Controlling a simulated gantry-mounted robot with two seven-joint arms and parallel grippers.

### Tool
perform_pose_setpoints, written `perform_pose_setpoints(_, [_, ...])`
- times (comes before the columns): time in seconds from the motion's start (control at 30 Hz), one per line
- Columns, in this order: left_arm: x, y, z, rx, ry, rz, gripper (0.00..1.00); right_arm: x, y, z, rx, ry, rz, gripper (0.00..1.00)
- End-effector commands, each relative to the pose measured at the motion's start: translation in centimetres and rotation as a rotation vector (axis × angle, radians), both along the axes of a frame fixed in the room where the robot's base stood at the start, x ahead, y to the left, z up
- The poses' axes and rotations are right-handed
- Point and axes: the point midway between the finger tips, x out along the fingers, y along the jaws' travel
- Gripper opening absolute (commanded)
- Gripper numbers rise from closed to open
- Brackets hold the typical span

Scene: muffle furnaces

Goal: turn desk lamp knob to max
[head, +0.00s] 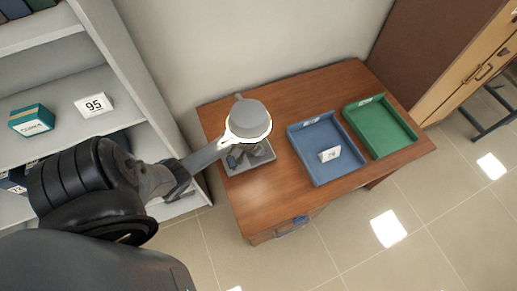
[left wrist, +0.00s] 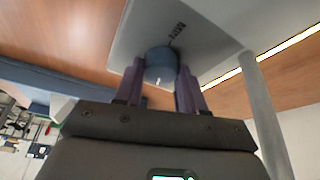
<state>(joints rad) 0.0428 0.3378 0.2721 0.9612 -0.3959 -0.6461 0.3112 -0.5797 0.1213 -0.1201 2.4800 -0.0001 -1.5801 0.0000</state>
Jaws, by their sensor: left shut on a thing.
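The desk lamp's round grey head (head: 247,118) stands over the left end of the wooden desk, with a bright glow around its lower rim. Its grey square base (head: 262,165) is below, partly hidden by the head and my left arm. In the left wrist view the blue round knob (left wrist: 160,64) sits on the grey lamp base (left wrist: 200,25), with a white mark on the knob's near side and small dark markings behind it. My left gripper (left wrist: 160,75) has its purple fingers on either side of the knob, shut on it. My right gripper is out of view.
A blue tray (head: 318,181) holding a white card stands right of the lamp, with a green tray (head: 408,145) beyond it. A grey shelf (head: 145,85) with a teal box (head: 32,121) and a "95" card (head: 94,105) is at left. The lamp post (left wrist: 262,100) is close to the gripper.

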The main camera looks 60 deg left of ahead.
Motion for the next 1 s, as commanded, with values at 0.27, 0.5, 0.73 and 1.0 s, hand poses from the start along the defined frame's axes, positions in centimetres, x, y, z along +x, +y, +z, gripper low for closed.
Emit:
perform_pose_setpoints(0.27, [0.0,0.3,-0.1,0.004,0.001,-0.244,0.09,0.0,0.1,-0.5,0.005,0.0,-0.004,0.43])
perform_pose_setpoints(0.5, [0.0,0.3,-0.1,0.002,0.001,-0.398,0.09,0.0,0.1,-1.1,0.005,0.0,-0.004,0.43])
perform_pose_setpoints(0.73, [0.1,0.3,-0.1,0.002,-0.001,-0.479,0.09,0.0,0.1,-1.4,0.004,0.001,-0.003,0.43])
perform_pose_setpoints(1.0, [0.0,0.2,-0.1,0.001,0.001,-0.505,0.09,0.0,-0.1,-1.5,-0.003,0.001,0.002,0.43])
